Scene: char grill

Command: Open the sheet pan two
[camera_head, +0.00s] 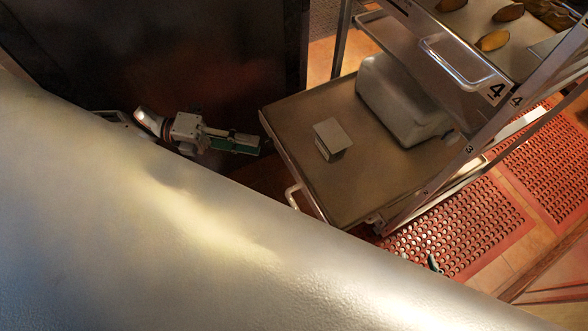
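A brown-surfaced sheet pan (310,104) sticks out of a metal rack toward the left, with a pale handle (292,197) at its front edge. A small pale box (331,139) and a grey rounded container (400,102) rest on it. My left gripper (262,146) is left of the pan, its fingertips close to the pan's front edge; I cannot tell if they touch or how wide they are apart. A small dark tip, seemingly my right gripper (434,263), shows past the pan over the red mat; most of it is hidden.
The rack post (470,148) carries number labels. Red perforated mats (460,225) cover the floor at right. A large pale metallic surface fills the foreground and hides much. A dark panel (200,60) stands behind.

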